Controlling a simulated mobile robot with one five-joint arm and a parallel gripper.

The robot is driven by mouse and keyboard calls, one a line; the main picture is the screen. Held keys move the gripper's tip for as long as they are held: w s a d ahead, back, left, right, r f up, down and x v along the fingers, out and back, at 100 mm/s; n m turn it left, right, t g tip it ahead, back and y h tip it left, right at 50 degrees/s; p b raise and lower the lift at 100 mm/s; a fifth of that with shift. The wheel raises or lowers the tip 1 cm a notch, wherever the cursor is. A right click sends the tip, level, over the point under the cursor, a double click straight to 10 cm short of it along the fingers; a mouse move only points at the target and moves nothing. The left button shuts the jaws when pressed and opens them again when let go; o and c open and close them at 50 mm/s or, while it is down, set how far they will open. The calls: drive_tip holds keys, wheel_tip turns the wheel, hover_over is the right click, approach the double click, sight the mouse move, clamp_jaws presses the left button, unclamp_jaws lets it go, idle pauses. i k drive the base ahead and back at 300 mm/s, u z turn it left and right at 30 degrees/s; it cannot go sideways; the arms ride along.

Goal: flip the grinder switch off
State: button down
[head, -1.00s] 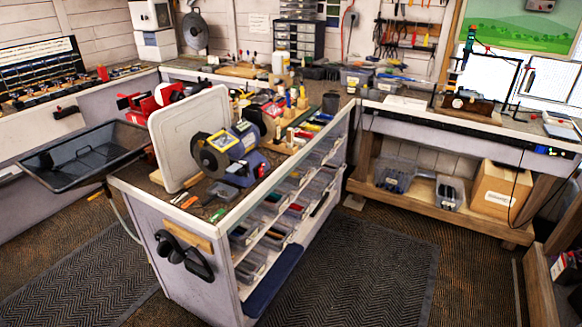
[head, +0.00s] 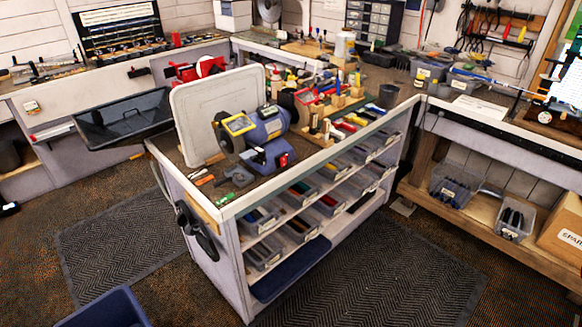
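The bench grinder (head: 262,135) is blue with a grey wheel and a yellow-framed eye shield on its left side. It stands near the front end of the island workbench (head: 222,213), beside an upright beige panel (head: 184,128). A small red switch (head: 283,159) shows on the front of its blue base. The switch is too small to tell its position. My gripper is not in view.
Several small tools (head: 203,178) lie on the bench top by the grinder. A black tray (head: 121,121) juts out left of the island. A blue bin (head: 110,309) stands at the bottom left. Dark mats (head: 120,240) cover open floor on both sides.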

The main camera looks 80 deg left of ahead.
sight(283, 160)
drive_tip(key=u, duration=0.45)
drive_tip(key=k, duration=0.2)
drive_tip(key=u, duration=2.65)
drive_tip(key=i, duration=1)
drive_tip(key=u, duration=0.4)
